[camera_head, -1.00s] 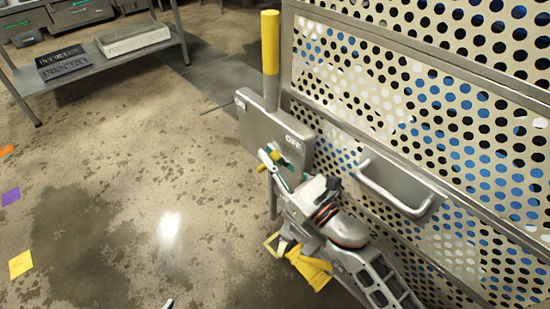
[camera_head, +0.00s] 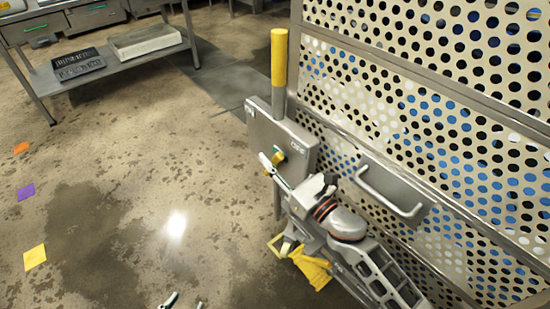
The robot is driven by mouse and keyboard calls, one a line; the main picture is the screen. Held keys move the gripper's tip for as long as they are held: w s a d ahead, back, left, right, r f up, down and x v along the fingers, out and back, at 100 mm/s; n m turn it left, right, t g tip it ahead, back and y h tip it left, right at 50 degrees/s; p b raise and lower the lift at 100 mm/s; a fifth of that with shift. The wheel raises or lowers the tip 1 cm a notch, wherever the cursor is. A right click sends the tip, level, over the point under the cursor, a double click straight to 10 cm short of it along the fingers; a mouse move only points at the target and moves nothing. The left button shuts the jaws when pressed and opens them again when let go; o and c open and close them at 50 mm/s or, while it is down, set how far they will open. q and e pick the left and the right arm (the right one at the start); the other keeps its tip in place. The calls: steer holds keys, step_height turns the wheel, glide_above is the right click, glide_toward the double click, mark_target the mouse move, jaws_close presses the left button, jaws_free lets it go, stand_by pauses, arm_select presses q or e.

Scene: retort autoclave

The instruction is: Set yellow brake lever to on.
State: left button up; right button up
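A grey plate (camera_head: 262,128) is fixed beside the perforated metal wall. A small yellow lever (camera_head: 279,156) sits on the plate's lower part, below the lettering. My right gripper (camera_head: 274,168) is at this lever, with one pale finger just left of it. The other finger is largely hidden, so contact and grip cannot be made out. My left gripper (camera_head: 184,302) shows only its two fingertips at the bottom edge, apart and empty.
A post with a yellow top (camera_head: 278,60) rises behind the plate. A bar handle (camera_head: 390,195) juts from the perforated wall (camera_head: 440,130) near my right arm. A yellow part (camera_head: 312,268) lies low beneath my arm.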

steer(key=shift+d, duration=0.1)
steer(key=v, duration=0.8)
